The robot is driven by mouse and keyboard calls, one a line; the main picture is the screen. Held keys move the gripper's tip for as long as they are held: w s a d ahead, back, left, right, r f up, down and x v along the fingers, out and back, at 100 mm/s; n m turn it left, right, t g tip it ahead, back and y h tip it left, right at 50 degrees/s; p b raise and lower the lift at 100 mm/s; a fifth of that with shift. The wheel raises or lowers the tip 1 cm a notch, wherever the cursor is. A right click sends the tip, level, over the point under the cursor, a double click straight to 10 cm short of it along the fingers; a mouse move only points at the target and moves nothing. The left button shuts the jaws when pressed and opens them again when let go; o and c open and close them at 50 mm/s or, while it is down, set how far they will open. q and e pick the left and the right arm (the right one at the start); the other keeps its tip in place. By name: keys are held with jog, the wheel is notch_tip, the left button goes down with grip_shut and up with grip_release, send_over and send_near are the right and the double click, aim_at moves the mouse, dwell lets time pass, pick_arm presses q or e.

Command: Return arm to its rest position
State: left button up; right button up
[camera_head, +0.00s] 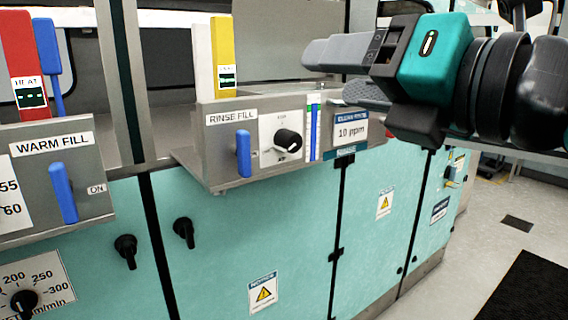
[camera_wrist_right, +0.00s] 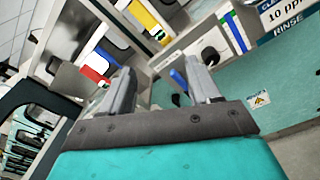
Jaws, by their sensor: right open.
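My right gripper (camera_head: 325,72) comes in from the right in the head view, high in front of the panel. Its two grey fingers point left and stand apart, with nothing seen between them. In the right wrist view the open fingers (camera_wrist_right: 160,88) point towards the panels. The Rinse Fill box (camera_head: 222,172) with its blue lever (camera_head: 243,154) and black knob (camera_head: 289,141) is left of and below the gripper. My left gripper is not in view.
The Warm Fill panel (camera_head: 92,220) with a blue lever (camera_head: 62,192) is at the left. Red (camera_head: 22,65) and yellow (camera_head: 224,60) upright tags stand above the panels. Turquoise cabinet doors (camera_head: 270,235) run below. Open floor (camera_head: 460,245) lies at the right, with a black mat (camera_head: 528,290).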

jog(key=w+d+f+m+h+p, duration=0.2)
jog(key=w+f+m, duration=0.3)
jog(key=f+m, duration=0.6)
jog(key=w+d+f+m+h+p, duration=0.25)
jog(key=w+f+m, duration=0.35)
jog(key=f+m, duration=0.5)
jog(key=s+d+f+m+h+p, duration=0.15)
jog(key=s+f+m, duration=0.25)
jog(key=f, duration=0.5)
jog(key=s+d+f+m+h, duration=0.1)
jog(key=s+d+f+m, duration=0.2)
jog(key=f, duration=0.7)
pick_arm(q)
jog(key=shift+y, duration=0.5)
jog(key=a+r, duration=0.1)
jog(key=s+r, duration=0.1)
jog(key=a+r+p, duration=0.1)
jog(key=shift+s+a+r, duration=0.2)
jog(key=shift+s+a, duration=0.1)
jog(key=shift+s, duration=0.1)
pick_arm(e)
jog(key=s+d+f+m+g+h, duration=0.2)
jog(key=s+f+m, duration=0.3)
jog(key=s+f, duration=0.6)
jog(key=shift+s+d+m+g, duration=0.4)
jog(key=shift+s+g, duration=0.1)
jog(key=shift+s, duration=0.45)
